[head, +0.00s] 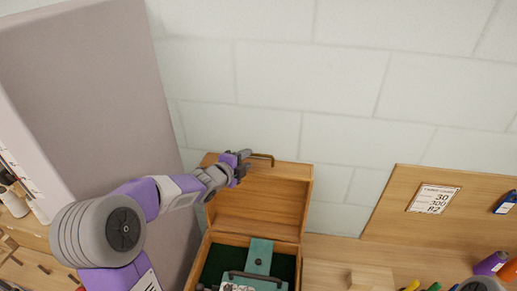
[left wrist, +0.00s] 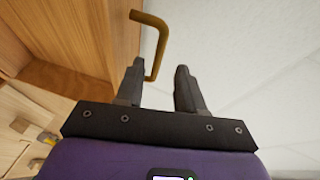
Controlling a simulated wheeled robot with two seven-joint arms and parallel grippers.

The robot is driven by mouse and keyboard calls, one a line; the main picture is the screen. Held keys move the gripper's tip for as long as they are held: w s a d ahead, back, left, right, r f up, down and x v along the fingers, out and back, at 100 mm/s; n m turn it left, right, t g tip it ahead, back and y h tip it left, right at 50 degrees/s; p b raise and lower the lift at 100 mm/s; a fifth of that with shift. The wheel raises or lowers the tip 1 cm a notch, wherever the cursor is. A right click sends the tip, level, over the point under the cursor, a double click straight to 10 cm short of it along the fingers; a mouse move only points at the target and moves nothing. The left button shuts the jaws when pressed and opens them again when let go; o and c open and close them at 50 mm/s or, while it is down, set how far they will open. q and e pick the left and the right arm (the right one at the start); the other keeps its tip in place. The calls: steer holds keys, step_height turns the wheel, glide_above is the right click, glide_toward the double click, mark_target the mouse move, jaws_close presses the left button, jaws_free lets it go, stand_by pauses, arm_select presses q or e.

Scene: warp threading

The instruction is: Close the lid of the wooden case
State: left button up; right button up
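The wooden case (head: 206,248) stands open on the bench, its lid (head: 262,207) raised against the tiled wall. A brass handle (head: 262,156) sticks out from the lid's top edge; it also shows in the left wrist view (left wrist: 161,42). Inside the case is a teal device (head: 260,258) on dark green lining. My left gripper (head: 245,163) is at the top left of the lid, by the handle. In the left wrist view its fingers (left wrist: 158,75) are apart, with the handle's near end beside the left fingertip.
A large grey panel (head: 100,80) stands left of the case. A wooden board (head: 385,222) with a paper card (head: 433,199) is at the right. A small wooden block (head: 371,278), pens and a purple container (head: 490,263) are on the bench at the right.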

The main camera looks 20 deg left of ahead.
mark_target(254, 155)
arm_select(q)
steer(key=x, duration=0.6)
steer(key=shift+f+p, duration=0.15)
steer(key=shift+p, duration=0.25)
steer(key=shift+d, duration=0.1)
jaws_close()
